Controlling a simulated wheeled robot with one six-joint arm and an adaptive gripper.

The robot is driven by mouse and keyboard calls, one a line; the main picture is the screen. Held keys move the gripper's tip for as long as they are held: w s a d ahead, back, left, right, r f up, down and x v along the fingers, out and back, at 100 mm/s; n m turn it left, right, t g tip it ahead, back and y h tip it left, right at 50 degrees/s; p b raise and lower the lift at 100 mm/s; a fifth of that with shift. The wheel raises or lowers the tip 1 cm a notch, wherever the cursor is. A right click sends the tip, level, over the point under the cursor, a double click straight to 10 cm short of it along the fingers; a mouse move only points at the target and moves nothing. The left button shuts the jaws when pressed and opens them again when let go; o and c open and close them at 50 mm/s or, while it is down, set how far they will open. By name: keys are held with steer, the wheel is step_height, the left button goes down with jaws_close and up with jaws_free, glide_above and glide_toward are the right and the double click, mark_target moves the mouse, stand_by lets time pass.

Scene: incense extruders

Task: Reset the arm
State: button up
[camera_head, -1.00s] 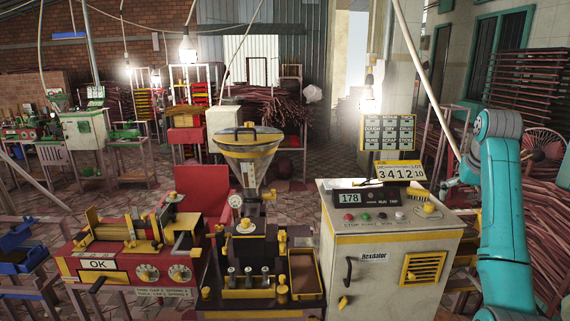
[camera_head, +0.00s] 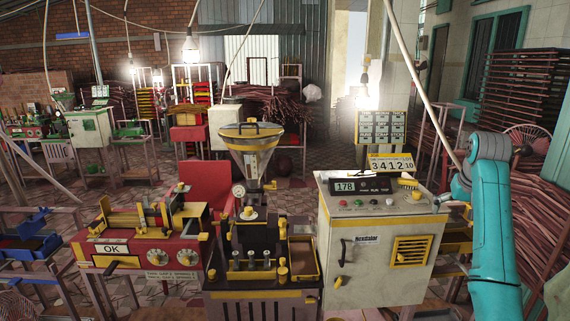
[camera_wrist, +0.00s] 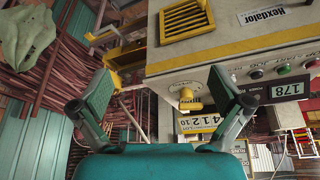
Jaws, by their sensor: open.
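My teal arm (camera_head: 492,225) stands at the right of the head view, bent at its upper joint. In the wrist view my gripper (camera_wrist: 165,98) has its two fingers spread wide, with nothing between them. The beige control cabinet (camera_wrist: 210,40) fills the upper right of that view, turned upside down, with its yellow knob (camera_wrist: 188,100) showing between and beyond the fingers. In the head view the same cabinet (camera_head: 370,270) stands just left of my arm. The fingers are hard to make out there.
A hopper extruder (camera_head: 252,160) and a red machine marked OK (camera_head: 150,245) stand left of the cabinet. A number sign (camera_head: 391,165) stands behind the cabinet's top. Stacked racks and reddish sticks (camera_head: 540,215) crowd the right side. A blue tray (camera_head: 30,248) lies at far left.

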steer(key=s+a+f+n+t, duration=0.15)
steer(key=a+f, duration=0.25)
steer(key=f, duration=0.9)
steer(key=s+a+f+m+t, duration=0.1)
steer(key=s+a+f, duration=0.15)
steer(key=f, duration=1.05)
steer(key=s+a+f+n+t, duration=0.1)
steer(key=s+a+f, duration=0.4)
steer(key=s+f, duration=0.3)
steer(key=s+a+f+t, duration=0.1)
steer(key=s+a+f, duration=0.4)
steer(key=s+f, duration=0.35)
steer(key=s+a+n+t, duration=0.1)
steer(key=s+a, duration=0.3)
steer(key=s, duration=0.8)
steer(key=s+a+n+t, duration=0.15)
steer(key=s+a, duration=0.25)
steer(key=s, duration=0.8)
steer(key=s+a+r+t+y, duration=0.1)
steer(key=s+a+r+t, duration=0.2)
steer(key=s+r, duration=1.3)
steer(key=s, duration=0.3)
steer(key=shift+s+r+y, duration=0.25)
steer(key=shift+r+y, duration=0.05)
steer(key=shift+r, duration=0.05)
steer(key=shift+a, duration=0.1)
